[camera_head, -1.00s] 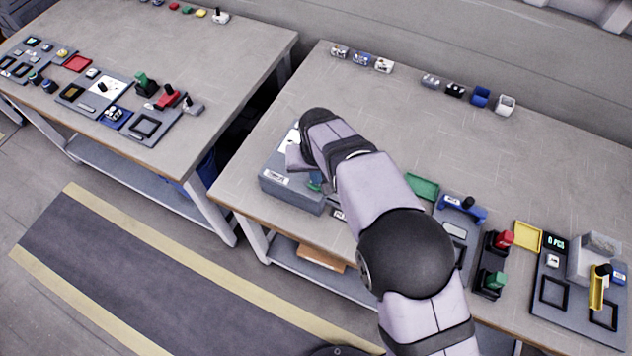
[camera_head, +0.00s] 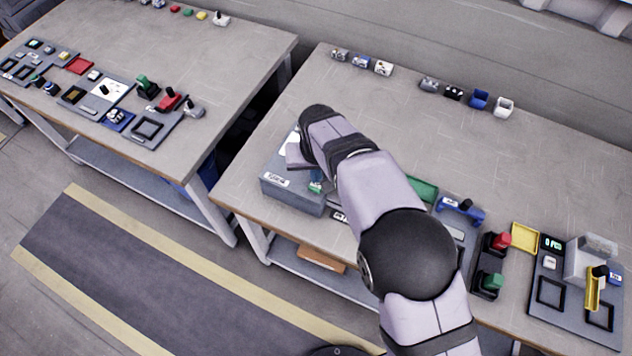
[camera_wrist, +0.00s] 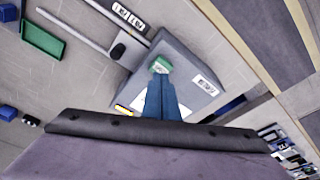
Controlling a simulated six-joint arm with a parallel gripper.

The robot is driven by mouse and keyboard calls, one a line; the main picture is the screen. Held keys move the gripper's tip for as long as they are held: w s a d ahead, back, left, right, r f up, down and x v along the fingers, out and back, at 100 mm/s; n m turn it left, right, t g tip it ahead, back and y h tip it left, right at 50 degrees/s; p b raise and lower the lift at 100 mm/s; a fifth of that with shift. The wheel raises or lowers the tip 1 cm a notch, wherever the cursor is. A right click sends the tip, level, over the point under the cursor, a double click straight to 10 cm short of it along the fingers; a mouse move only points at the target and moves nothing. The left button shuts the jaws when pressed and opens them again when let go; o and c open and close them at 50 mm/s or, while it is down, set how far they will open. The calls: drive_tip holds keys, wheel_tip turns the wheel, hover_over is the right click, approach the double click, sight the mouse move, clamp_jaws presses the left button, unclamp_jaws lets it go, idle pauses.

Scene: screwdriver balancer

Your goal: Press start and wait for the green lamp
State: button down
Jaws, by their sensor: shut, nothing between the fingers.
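A grey box-shaped machine (camera_head: 289,191) stands near the front left edge of the right-hand bench, partly covered by my arm. It also shows in the wrist view (camera_wrist: 188,60), with a white label on one side. A green button (camera_wrist: 161,65) sits on it. My gripper (camera_wrist: 159,82) is shut and empty, its blue fingertips at the near edge of the green button. I cannot tell whether they touch or press it. In the head view the fingers are mostly hidden behind the wrist. I cannot make out a lit green lamp; a small coloured strip (camera_wrist: 124,109) beside the fingers is unclear.
A green tray (camera_head: 424,188), a blue holder (camera_head: 461,208), red and green handled tools (camera_head: 493,262) and a yellow tray (camera_head: 525,237) lie to the right. Small blocks and cups (camera_head: 479,98) line the back edge. The middle of the bench is clear.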

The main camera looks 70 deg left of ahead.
drive_tip(key=shift+r+p, duration=1.35)
drive_tip(key=shift+r, duration=1)
drive_tip(key=shift+r, duration=0.1)
wheel_tip(320, 180, up, 6)
drive_tip(key=p, duration=0.4)
hover_over(316, 185)
